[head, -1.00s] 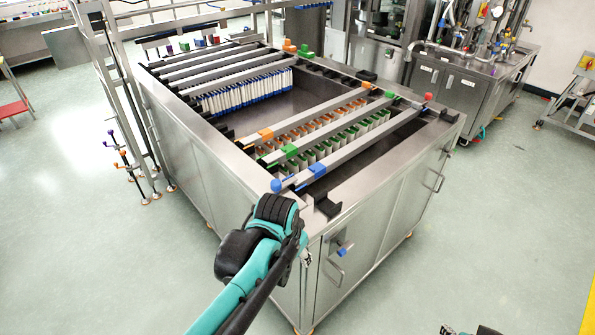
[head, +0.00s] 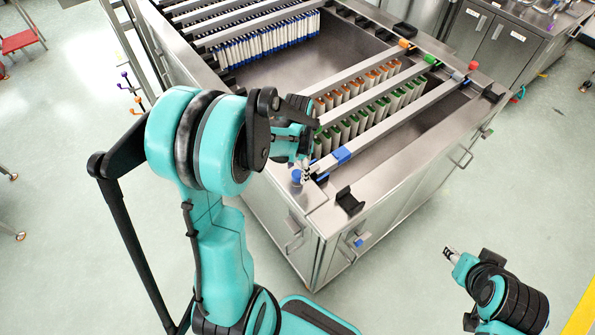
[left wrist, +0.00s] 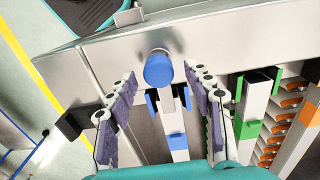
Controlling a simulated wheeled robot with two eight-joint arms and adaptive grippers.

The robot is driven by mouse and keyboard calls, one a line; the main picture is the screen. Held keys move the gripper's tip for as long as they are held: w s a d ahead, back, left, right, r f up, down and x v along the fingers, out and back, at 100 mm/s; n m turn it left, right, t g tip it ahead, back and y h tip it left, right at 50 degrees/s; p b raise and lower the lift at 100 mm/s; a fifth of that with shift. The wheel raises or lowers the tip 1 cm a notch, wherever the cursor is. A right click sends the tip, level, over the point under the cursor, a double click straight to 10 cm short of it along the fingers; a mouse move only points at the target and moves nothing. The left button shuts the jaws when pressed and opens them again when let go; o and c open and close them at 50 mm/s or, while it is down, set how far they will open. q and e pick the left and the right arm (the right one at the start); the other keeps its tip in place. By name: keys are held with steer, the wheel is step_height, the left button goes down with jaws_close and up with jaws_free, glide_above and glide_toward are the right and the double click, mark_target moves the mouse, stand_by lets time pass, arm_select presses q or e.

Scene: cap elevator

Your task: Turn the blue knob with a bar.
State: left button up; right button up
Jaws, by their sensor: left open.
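The blue knob (head: 296,176) sits at the near end of a metal bar (head: 402,114) that crosses the steel cabinet and carries a blue block (head: 341,156). In the left wrist view the round blue knob (left wrist: 159,70) lies between the fingers of my left gripper (left wrist: 160,78). These fingers are spread wide, and I see no contact with the knob. In the head view my left gripper (head: 307,170) is at the knob, partly hidden by my arm. My right gripper (head: 450,253) is low at the right, away from the cabinet, too small to read.
Parallel bars with orange and green caps (head: 429,59) run beside this bar, with hanging rows between. A black bracket (head: 350,203) stands on the cabinet's near rim. Another blue knob (head: 359,242) is on the cabinet front.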

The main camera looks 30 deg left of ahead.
arm_select(q)
steer(key=shift+f, duration=0.45)
steer(key=shift+s+f, duration=0.1)
jaws_close()
